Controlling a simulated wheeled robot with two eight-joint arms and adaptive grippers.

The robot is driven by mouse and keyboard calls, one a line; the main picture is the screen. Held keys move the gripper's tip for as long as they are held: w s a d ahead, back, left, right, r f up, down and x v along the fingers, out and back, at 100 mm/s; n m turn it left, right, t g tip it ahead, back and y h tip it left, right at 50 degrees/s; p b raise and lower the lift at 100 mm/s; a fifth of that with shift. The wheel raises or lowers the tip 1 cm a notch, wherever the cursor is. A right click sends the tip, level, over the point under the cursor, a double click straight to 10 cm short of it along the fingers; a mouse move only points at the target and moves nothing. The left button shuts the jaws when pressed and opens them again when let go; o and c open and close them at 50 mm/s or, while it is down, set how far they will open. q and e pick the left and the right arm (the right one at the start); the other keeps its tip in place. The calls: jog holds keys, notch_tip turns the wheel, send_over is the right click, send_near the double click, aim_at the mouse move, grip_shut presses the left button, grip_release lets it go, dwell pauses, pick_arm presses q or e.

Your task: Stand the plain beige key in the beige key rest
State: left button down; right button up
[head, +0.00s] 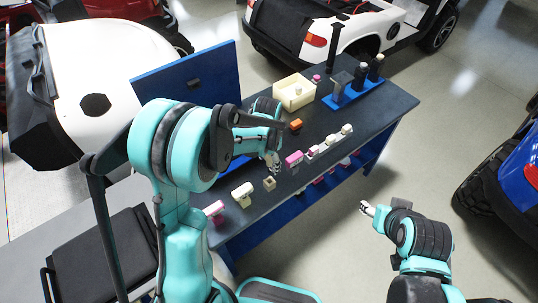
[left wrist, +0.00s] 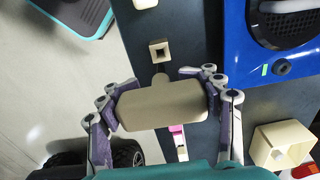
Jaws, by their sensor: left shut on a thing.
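In the left wrist view, the plain beige key (left wrist: 160,107) has a wide rounded body and a narrow stem pointing up the picture. My left gripper (left wrist: 162,104) is shut on the body, one finger at each end. The beige key rest (left wrist: 160,51), a small block with a square dark hole, lies just beyond the stem, which appears apart from it. In the head view, the rest (head: 269,183) stands near the table's front edge, just below my left gripper (head: 274,166); the held key is mostly hidden there. My right gripper (head: 367,209) is off the table, too small to read.
On the dark table (head: 375,117) are a pink block (head: 293,158), an orange block (head: 296,125), a row of pale and pink pieces (head: 330,142) and another beige piece (head: 242,194). Behind are a cream box (head: 294,92) and a blue stand with dark posts (head: 357,94).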

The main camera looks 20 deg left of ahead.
pick_arm(q)
jog(key=shift+w, duration=0.1)
jog(key=shift+f, duration=0.1)
jog(key=b, duration=0.5)
send_over(268, 178)
jog(key=s, duration=0.2)
jog(key=shift+w+d+f, duration=0.1)
jog(key=shift+f, duration=1.35)
jog(key=shift+w+d+f, duration=0.1)
jog(key=shift+f, duration=1.3)
jog(key=shift+f+b, duration=0.2)
jog(key=shift+b, duration=0.25)
jog(key=shift+f+b, duration=2.05)
jog(key=shift+f, duration=0.35)
jog(key=shift+c, duration=1.3)
grip_release()
jog(key=shift+r, duration=0.1)
notch_tip(268, 178, up, 12)
jog(key=shift+s, duration=0.1)
